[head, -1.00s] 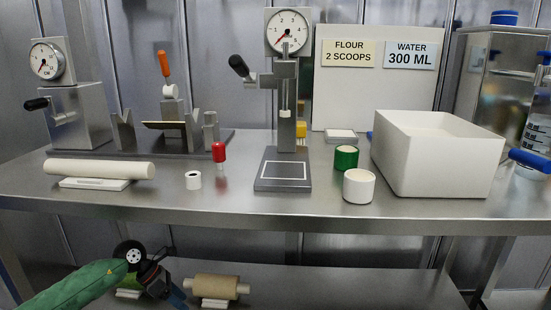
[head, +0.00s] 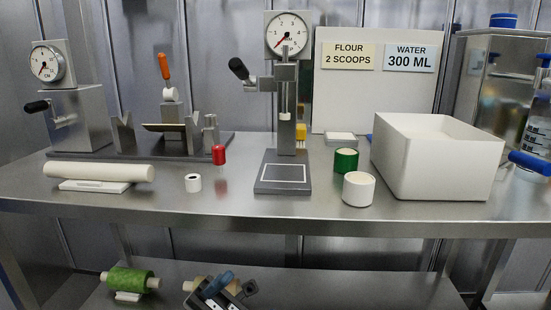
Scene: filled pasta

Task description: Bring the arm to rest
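My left gripper (head: 222,290) shows only in part at the bottom edge of the head view, with a blue piece and dark metal parts. It is in front of the lower shelf and partly covers a tan roll (head: 194,285). Its fingertips are not clear, so I cannot tell whether it is open or shut. My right gripper is not in view.
Above is a steel table (head: 250,215) with a white rolling pin (head: 98,171), a dial press (head: 283,172), white and green cups (head: 358,188) and a white bin (head: 437,165). A green roll (head: 131,281) lies on the lower shelf (head: 340,285).

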